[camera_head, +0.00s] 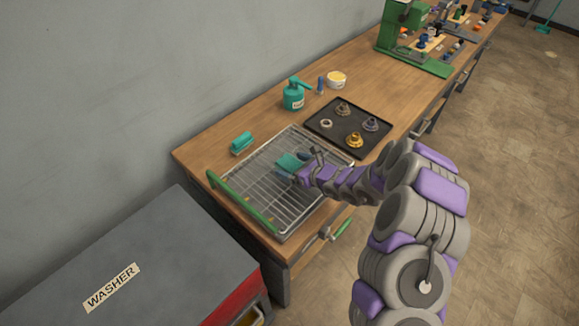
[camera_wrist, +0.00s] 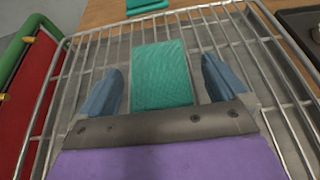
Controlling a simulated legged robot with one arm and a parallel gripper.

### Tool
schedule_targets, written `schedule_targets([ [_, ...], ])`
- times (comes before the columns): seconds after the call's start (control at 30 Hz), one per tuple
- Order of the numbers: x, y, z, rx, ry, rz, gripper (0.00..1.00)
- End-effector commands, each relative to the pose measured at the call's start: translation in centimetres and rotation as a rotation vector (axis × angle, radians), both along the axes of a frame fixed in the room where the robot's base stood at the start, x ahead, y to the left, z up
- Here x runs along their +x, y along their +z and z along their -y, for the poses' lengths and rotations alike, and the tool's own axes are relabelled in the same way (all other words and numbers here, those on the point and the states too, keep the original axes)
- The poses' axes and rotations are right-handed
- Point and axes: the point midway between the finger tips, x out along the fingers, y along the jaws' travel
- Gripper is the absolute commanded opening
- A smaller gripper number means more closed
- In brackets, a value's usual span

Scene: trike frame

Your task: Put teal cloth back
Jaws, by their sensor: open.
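A teal cloth (camera_head: 288,163) lies on the wire rack (camera_head: 253,196) with green handles, near the rack's middle. In the wrist view the teal cloth (camera_wrist: 161,75) is a flat rectangle on the rack's bars (camera_wrist: 225,40). My gripper (camera_wrist: 161,88) is open, with one blue finger on each side of the cloth and a gap on both sides. In the head view my gripper (camera_head: 293,171) partly hides the cloth. A second, folded teal cloth (camera_head: 241,143) lies on the wooden bench behind the rack. Its edge shows at the top of the wrist view (camera_wrist: 147,6).
A black tray (camera_head: 322,133) with several metal parts sits right of the rack. A teal spray bottle (camera_head: 293,96), a small blue bottle (camera_head: 321,86) and a white tub (camera_head: 337,79) stand behind it. A grey washer (camera_head: 150,255) is at front left. Bare bench (camera_head: 225,125) surrounds the folded cloth.

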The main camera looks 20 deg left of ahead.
Motion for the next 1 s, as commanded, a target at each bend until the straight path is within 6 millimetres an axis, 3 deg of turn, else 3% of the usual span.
schedule_targets([
  [0.27,0.11,0.00,-0.19,0.003,-0.001,0.000,0.99],
  [0.9,0.09,0.01,-0.20,0.003,0.001,0.000,0.38],
  [1.0,0.08,0.00,-0.21,0.003,0.001,0.000,0.38],
])
